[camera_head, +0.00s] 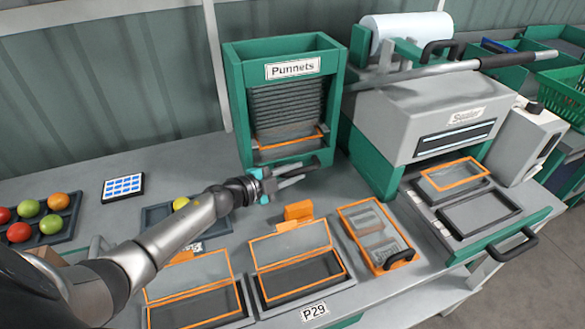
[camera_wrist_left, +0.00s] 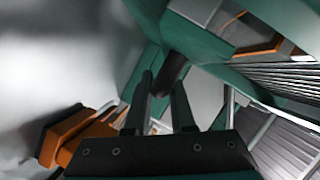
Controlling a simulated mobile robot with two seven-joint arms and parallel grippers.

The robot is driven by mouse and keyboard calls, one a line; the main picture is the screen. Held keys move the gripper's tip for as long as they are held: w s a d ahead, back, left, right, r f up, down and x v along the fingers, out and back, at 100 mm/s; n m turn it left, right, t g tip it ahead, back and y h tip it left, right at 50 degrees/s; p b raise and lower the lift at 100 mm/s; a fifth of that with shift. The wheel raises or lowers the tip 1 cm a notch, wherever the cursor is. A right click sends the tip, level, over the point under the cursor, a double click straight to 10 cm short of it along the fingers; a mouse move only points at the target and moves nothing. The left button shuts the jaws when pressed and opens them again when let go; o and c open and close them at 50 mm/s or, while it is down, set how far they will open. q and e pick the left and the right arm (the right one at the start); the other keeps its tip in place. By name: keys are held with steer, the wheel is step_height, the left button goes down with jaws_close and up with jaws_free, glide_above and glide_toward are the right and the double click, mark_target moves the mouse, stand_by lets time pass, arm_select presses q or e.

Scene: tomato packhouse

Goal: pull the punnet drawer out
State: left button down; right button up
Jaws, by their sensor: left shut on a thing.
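The green punnet dispenser (camera_head: 236,95) stands at the back of the bench, with a "Punnets" label and a stack of grey punnets inside. At its foot is the punnet drawer (camera_head: 285,151), with a green front, below an orange-rimmed punnet (camera_head: 290,138). My left gripper (camera_head: 308,169) is right in front of the drawer. In the left wrist view its fingertips (camera_wrist_left: 161,80) are on either side of the drawer's dark handle (camera_wrist_left: 174,68), shut on it. The gripper hides the handle in the head view. My right gripper is not in view.
An orange block (camera_head: 298,212) stands close below the gripper. The sealer (camera_head: 430,110) is to the right. A tomato tray (camera_head: 65,235) is at left.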

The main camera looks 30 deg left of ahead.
arm_select(q)
steer(key=shift+s+d+p, duration=0.6)
steer(key=shift+s+d, duration=0.3)
steer(key=shift+d, duration=0.1)
steer(key=c, duration=1.1)
jaws_free()
steer(key=shift+o, duration=0.2)
steer(key=p+v, duration=0.2)
steer(key=v, duration=1.3)
steer(key=shift+o, duration=0.2)
steer(key=shift+s+a+r, duration=0.1)
